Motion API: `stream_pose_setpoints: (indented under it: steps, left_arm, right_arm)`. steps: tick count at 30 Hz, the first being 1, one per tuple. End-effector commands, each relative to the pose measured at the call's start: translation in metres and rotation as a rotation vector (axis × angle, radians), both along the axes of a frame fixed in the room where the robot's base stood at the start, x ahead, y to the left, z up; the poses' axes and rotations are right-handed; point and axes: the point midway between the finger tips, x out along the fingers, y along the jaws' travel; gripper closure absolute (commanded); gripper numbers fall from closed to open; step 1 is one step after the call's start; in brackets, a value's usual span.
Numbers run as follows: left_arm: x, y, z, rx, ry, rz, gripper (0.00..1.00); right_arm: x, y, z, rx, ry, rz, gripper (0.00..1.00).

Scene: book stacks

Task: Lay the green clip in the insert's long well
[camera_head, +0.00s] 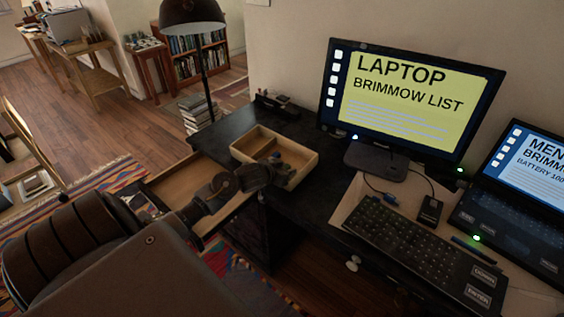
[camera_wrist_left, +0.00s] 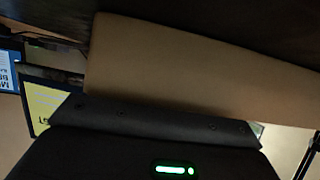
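The pale wooden insert (camera_head: 304,168) sits on the dark desk, with a divider visible inside. My left arm reaches in from the lower left. Its gripper (camera_head: 277,170) is at the insert's near side, overlapping its interior in the head view. Small dark and bluish shapes show there, too small to tell apart. I cannot make out the green clip in either view. Whether the left fingers are open or hold anything is not clear. My right gripper is not in view.
An open wooden drawer (camera_head: 163,184) lies below the desk edge, partly hidden by my arm. A monitor (camera_head: 410,100), a keyboard (camera_head: 408,240) and a laptop (camera_head: 520,210) occupy the right. A lamp (camera_head: 193,14) stands behind. Bare dark desk (camera_head: 322,190) lies right of the insert.

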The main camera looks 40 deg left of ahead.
Motion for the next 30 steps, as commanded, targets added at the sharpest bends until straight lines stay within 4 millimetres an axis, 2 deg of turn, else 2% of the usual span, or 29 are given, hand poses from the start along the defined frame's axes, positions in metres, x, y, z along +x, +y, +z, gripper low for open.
stream_pose_setpoints:
  steps: [1, 3, 5, 12, 18, 24, 30]
  left_arm:
    - [-0.005, -0.003, -0.008, 0.001, 0.025, -0.007, 0.62]
    - [-0.005, -0.003, 0.002, 0.002, 0.024, -0.006, 0.62]
    - [-0.016, -0.003, 0.005, 0.002, 0.023, -0.007, 0.62]
    - [-0.062, -0.003, 0.036, 0.003, 0.015, -0.005, 0.62]
    - [-0.092, -0.003, 0.054, 0.001, 0.01, -0.004, 0.62]
    - [-0.106, -0.003, 0.063, 0.001, 0.008, -0.003, 0.62]
    - [-0.107, -0.003, 0.065, 0.0, 0.006, -0.002, 0.62]
  right_arm:
    - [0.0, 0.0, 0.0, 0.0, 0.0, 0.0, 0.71]
    - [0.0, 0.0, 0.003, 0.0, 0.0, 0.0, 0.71]
    - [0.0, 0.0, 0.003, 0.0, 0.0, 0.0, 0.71]
    - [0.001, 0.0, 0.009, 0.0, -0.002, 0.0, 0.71]
    - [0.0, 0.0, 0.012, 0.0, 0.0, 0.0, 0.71]
    - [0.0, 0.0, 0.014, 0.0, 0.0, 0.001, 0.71]
    - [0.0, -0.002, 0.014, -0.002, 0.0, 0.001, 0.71]
